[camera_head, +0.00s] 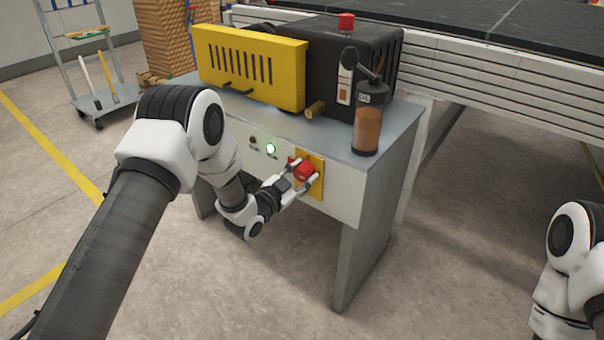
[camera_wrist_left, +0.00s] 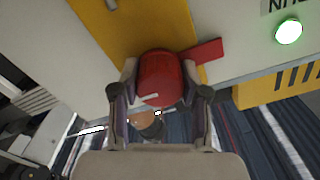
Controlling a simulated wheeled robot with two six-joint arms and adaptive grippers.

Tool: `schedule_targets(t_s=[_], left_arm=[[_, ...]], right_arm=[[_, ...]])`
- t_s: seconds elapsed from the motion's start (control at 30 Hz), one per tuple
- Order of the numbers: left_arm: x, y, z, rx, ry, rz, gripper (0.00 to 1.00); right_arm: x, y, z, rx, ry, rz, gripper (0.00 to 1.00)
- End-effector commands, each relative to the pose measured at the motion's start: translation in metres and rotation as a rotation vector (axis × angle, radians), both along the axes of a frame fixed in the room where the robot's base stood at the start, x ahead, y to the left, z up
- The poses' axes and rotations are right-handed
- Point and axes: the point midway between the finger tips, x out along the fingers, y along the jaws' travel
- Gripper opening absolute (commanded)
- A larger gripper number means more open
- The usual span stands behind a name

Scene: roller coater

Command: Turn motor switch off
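The motor switch is a red knob (camera_head: 303,168) on a yellow plate (camera_head: 316,187) on the front of the grey machine cabinet. In the left wrist view the red knob (camera_wrist_left: 160,80) sits between the fingers, with a flat red tab (camera_wrist_left: 204,51) showing behind it at upper right. My left gripper (camera_head: 302,177) is at the knob, one finger on each side. In the left wrist view both fingertips of this gripper (camera_wrist_left: 160,72) appear to press on the knob's sides. My right arm shows at the right edge, but its gripper is out of view.
A green lamp (camera_head: 270,148) glows left of the switch, beside a dark button (camera_head: 253,139). On the cabinet top stand a yellow-fronted machine (camera_head: 250,65) and an oil bottle (camera_head: 368,125). A cart (camera_head: 95,75) stands at the back left. The floor in front is clear.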

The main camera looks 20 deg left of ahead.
Motion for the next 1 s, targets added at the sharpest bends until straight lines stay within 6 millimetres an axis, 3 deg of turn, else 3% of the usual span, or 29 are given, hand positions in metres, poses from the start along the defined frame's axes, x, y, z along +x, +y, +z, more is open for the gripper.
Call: schedule_targets(t_s=[0.47,1.0], left_arm=[[0.000,0.000,0.001,-0.087,0.033,0.000,0.10],[0.000,0.000,0.001,-0.513,0.188,0.000,0.10]], right_arm=[[0.000,0.000,0.005,0.000,0.000,0.000,0.40],[0.000,0.000,0.025,0.000,0.000,0.000,0.40]])
